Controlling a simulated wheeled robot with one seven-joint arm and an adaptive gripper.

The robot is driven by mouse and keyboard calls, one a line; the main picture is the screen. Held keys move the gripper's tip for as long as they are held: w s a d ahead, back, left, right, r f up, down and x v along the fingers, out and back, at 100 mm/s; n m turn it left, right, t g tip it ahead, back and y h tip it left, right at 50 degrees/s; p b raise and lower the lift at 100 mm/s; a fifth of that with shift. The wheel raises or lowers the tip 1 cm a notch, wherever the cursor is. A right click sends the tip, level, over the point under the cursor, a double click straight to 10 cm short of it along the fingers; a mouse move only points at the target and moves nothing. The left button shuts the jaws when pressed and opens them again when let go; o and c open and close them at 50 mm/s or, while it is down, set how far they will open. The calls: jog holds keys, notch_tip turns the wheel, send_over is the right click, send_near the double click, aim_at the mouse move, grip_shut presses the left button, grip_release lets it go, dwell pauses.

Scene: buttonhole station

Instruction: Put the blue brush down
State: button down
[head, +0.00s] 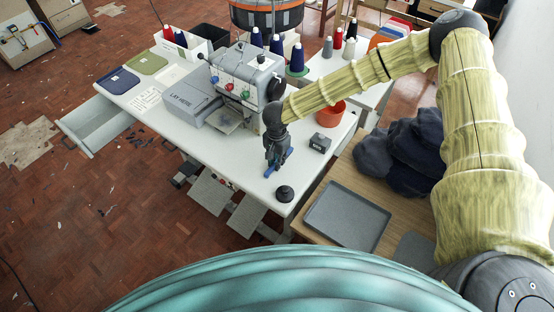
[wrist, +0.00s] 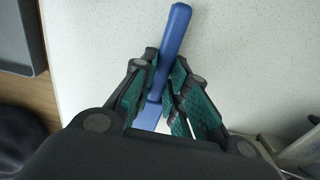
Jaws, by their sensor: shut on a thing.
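My gripper (wrist: 162,100) is shut on the blue brush (wrist: 174,40), with the green-lined fingers closed around its handle. In the wrist view the brush's blue handle points up the picture, over the white speckled tabletop. Its lower end runs down between the fingers and is partly hidden by the gripper. In the head view my gripper (head: 276,158) points down over the right part of the white sewing table (head: 235,165), and a little of the blue brush (head: 268,172) shows beside the fingers. I cannot tell whether the brush touches the table.
A round black object (head: 284,194) stands near the table's front corner, and a small dark box (head: 320,143) and an orange bowl (head: 330,113) stand to the right. The sewing machine (head: 240,75) is behind left. A grey tray (head: 346,216) lies on the wooden table, near dark cloth (head: 402,150).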

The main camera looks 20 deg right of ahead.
jog(key=shift+f, duration=0.1)
jog(key=c, duration=1.4)
grip_release()
jog(key=shift+r+b, duration=1.45)
jog(key=shift+r, duration=4.65)
